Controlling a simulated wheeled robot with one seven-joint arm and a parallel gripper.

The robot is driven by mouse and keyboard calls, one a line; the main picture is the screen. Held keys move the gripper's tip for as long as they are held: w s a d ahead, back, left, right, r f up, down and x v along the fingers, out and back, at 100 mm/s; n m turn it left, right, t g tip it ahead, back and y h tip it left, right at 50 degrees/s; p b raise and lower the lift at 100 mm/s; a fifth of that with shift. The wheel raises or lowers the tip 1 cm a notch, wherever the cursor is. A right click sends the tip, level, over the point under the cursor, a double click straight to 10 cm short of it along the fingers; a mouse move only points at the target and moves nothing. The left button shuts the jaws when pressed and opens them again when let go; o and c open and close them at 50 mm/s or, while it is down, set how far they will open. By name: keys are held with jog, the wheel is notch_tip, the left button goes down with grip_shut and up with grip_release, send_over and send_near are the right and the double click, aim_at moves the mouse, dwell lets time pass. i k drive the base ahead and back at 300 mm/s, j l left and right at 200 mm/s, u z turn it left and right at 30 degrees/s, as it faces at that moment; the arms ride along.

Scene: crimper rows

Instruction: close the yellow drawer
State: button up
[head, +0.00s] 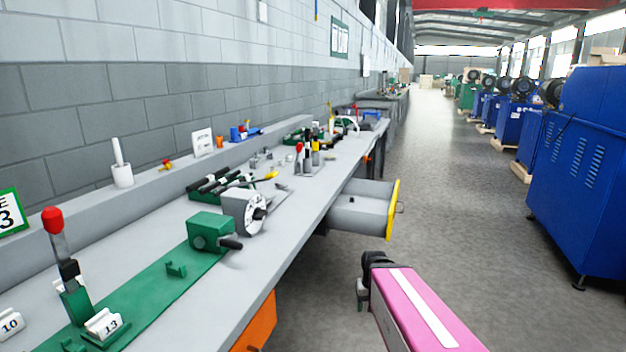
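The yellow drawer (393,212) juts out from under the right side of the long grey workbench (300,215). It stands open: its grey side shows, and its yellow front with a small handle is well out over the floor. My gripper (362,292), dark and at the end of my pink arm link, is in the lower middle, nearer to the camera than the drawer and apart from it. Its fingers are small and partly hidden, so I cannot tell whether they are open or shut.
An orange drawer front (256,325) shows in the bench's near side. Tools, a green fixture (209,232) and red-topped levers stand on the bench. The grey floor (470,200) right of the yellow drawer is clear. Blue machines (580,155) line the right side.

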aim_at(363, 203)
jog(key=i+l+u, duration=0.1)
jog(key=l, duration=0.35)
jog(key=i+l, duration=0.2)
jog(key=l, duration=0.25)
jog(key=i+l+u, duration=0.15)
jog(key=l, duration=0.3)
jog(key=i+l+u, duration=0.1)
jog(key=l, duration=0.35)
